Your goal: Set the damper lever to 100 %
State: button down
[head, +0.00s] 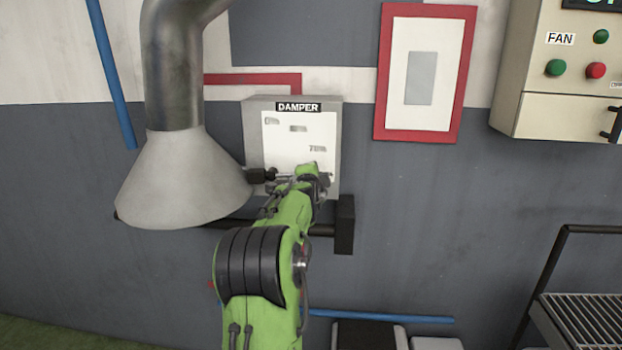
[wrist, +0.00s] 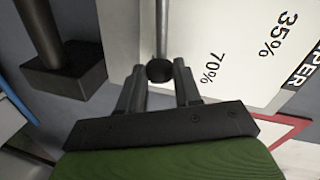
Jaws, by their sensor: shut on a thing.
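The damper box (head: 252,135) is a grey wall box labelled DAMPER, with a white scale plate (head: 300,135). In the wrist view the scale (wrist: 228,40) shows 35% and 70% marks. The damper lever (wrist: 162,30) is a thin metal rod with a dark round knob (wrist: 160,70). My gripper (wrist: 160,88) is shut on the knob, with a finger on each side. The knob is close to the 70% mark.
A grey duct hood (head: 185,180) hangs left of the box. A dark bar with a black end block (head: 345,225) runs below it. A red-framed panel (head: 468,60) and the FAN control box (head: 510,70) are to the right. A metal rack (head: 585,315) stands lower right.

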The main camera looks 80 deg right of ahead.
jog(key=shift+s+f+m+b, duration=0.1)
jog(key=shift+f+m+b, duration=0.35)
jog(key=shift+f, duration=0.35)
jog(key=c, duration=0.8)
grip_release()
jog(key=v, duration=1.5)
jog(key=shift+s+a, duration=0.15)
jog(key=shift+a, duration=0.2)
